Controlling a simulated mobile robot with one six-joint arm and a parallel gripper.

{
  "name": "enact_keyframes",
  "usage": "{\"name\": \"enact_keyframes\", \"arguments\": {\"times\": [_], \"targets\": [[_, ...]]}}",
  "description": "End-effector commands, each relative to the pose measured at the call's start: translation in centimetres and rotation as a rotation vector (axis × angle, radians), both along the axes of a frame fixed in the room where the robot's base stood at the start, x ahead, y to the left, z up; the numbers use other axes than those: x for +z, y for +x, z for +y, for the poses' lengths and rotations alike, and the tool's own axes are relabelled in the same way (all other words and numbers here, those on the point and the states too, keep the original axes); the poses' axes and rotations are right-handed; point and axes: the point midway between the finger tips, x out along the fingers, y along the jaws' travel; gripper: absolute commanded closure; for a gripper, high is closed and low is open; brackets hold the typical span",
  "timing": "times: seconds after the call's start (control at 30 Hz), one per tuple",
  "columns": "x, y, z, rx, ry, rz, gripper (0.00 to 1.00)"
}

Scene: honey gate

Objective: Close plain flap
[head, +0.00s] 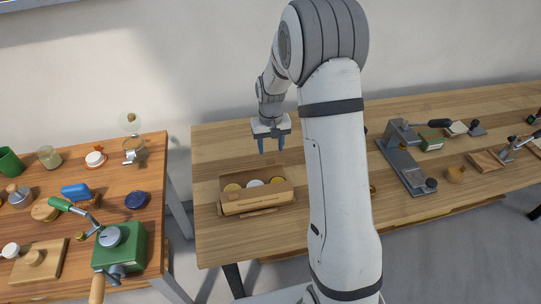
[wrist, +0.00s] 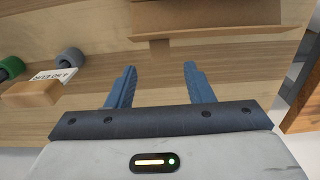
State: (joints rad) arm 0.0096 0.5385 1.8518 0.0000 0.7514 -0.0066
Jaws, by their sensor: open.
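An open cardboard box (head: 258,208) stands on the middle table in the head view, with several round yellow and white lids showing inside. A flap folds out along its near side, and part of a flap stands at the back. I cannot tell which flap is the plain one. My gripper (head: 273,145) is open and empty, pointing down above the table behind the box. In the wrist view my gripper (wrist: 155,88) has its blue fingers apart over bare wood. A brown cardboard part (wrist: 205,17) with a small tab shows ahead of them, not touching.
A grey metal press (head: 404,160), a green block (head: 431,141) and wooden pieces stand right of my arm. A left table holds a green grinder (head: 119,247), jars and a blue dish (head: 136,200). A wooden block (wrist: 30,94) with a label shows in the wrist view. Bare wood surrounds the box.

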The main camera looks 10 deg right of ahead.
Motion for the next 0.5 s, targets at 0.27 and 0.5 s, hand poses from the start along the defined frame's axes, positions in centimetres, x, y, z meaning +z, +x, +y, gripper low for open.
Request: {"name": "enact_keyframes", "arguments": {"times": [0.27, 0.5], "targets": [[-4.2, -0.1, 0.1, 0.001, 0.000, 0.003, 0.53], [-5.4, 0.0, 0.1, 0.001, 0.000, 0.000, 0.53]]}}
